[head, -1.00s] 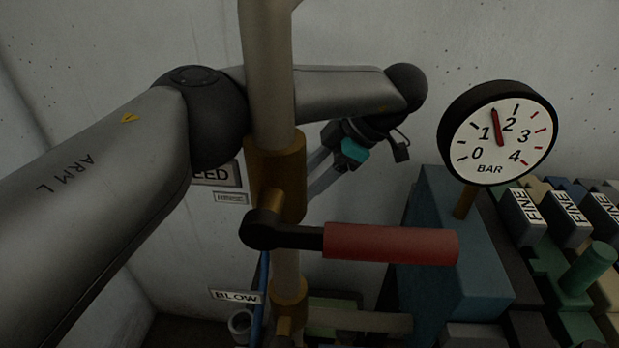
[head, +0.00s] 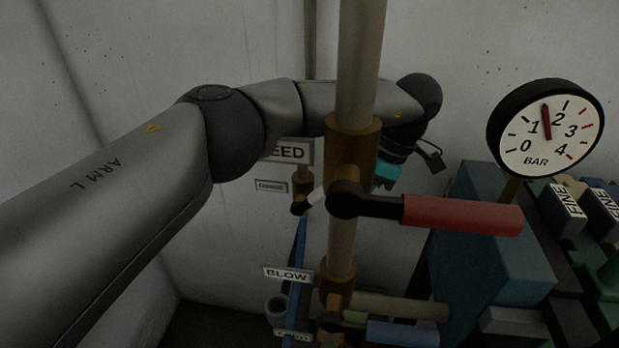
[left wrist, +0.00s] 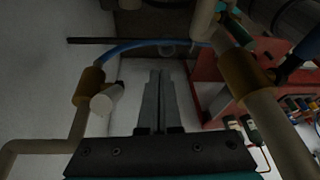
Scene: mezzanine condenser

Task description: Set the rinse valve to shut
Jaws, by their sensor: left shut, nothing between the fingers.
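In the head view the small RINSE label (head: 271,186) hangs under the FEED sign. Beside it is the brass rinse valve (head: 302,183) with a dark hub and a short white lever (head: 317,196). The lever angles up to the right, and its far end is hidden behind the front pipe. The left wrist view shows a brass valve body (left wrist: 90,85) with a white lever (left wrist: 106,98) seen nearly end-on, left of my left gripper (left wrist: 160,73). Its fingers are shut, empty and apart from the lever. In the head view the fingers are hidden. My right gripper is not in view.
A front pipe (head: 361,60) with a red-handled valve (head: 462,215) stands before my left wrist. A blue-handled valve (head: 402,333) is below, near the BLOW sign (head: 287,274). A pressure gauge (head: 546,128) and blue block (head: 500,240) stand right.

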